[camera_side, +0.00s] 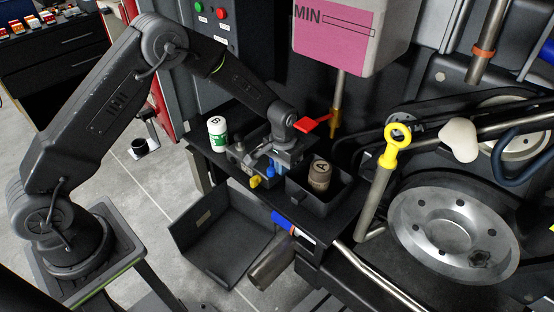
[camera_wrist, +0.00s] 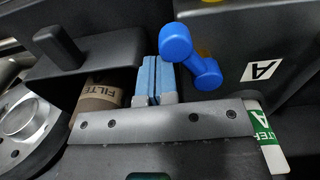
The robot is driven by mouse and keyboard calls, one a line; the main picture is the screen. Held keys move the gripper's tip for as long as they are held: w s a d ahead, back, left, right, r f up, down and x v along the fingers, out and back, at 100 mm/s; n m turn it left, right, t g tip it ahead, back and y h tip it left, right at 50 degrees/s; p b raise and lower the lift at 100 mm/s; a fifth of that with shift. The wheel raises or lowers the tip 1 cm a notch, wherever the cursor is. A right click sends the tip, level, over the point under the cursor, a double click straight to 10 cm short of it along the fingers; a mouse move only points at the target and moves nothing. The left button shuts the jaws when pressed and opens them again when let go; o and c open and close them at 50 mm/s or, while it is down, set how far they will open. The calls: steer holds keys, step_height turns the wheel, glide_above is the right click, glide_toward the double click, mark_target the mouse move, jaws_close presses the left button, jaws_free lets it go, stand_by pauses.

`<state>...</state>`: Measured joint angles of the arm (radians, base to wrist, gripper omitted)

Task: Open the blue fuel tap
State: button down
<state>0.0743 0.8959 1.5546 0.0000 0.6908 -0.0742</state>
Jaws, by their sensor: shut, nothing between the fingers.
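The blue fuel tap (camera_wrist: 188,52) shows in the wrist view as a bright blue handle with rounded ends, right of my fingers. In the side view a small bright blue part (camera_side: 270,171), which looks like the same tap, sits just below my gripper. My gripper (camera_wrist: 155,78) has two light blue fingers pressed together with nothing between them. They are close beside the tap's left side; I cannot tell if they touch it. In the side view my gripper (camera_side: 279,167) points down over the black shelf, and the tap's mount is mostly hidden.
A red lever (camera_side: 312,123) is behind, and a yellow-ringed dipstick (camera_side: 390,150) rises at right.

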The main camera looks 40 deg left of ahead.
steer(key=shift+s+a, duration=0.1)
steer(key=shift+s, duration=0.1)
stand_by(0.3)
steer(key=shift+s, duration=0.25)
steer(key=shift+s+a, duration=0.15)
steer(key=shift+a, duration=0.05)
steer(key=shift+s+a, duration=0.1)
steer(key=shift+s, duration=0.05)
step_height(320, 180, up, 7)
stand_by(1.2)
steer(key=shift+r, duration=0.1)
